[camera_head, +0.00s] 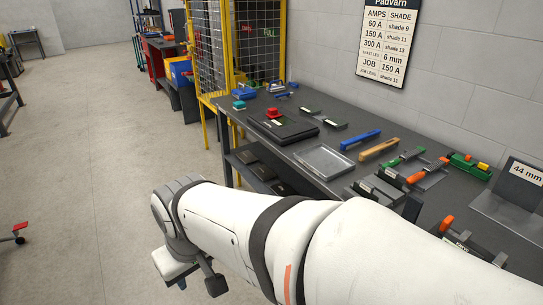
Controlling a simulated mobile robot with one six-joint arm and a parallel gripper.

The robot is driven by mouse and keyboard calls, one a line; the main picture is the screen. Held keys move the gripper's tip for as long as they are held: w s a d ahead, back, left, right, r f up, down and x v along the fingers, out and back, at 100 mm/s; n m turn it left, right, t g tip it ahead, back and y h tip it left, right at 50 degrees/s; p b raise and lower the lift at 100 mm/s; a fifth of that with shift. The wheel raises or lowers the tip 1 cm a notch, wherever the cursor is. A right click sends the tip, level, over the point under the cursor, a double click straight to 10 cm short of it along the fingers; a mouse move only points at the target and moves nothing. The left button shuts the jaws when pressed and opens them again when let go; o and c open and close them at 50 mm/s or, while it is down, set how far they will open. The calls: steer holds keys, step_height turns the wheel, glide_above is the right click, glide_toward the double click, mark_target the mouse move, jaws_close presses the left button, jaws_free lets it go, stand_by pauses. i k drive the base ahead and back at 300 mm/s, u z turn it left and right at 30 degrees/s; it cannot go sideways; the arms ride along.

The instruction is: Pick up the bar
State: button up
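The frame does not show for certain which thing is the bar. A blue bar-shaped piece (360,139) lies on the dark workbench (306,103). A tan bar-shaped piece (379,149) lies just right of it, apart from it. My white arm crosses the foreground from the lower right to the lower left. At its left end, small white and dark parts hang over the floor, in front of the bench and well apart from both pieces. My gripper's fingers cannot be made out clearly there, nor anything held.
A clear tray (323,161) and a black case (283,127) with a red item on top are left of the pieces. Green and orange-handled tools and labelled blocks crowd the right. A yellow mesh cage (228,50) stands behind. The floor at left is mostly open.

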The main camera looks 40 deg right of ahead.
mark_target(412, 208)
steer(key=u, duration=0.05)
steer(key=i, duration=1.75)
steer(key=z, duration=4.45)
steer(key=i, duration=1)
steer(key=z, duration=0.05)
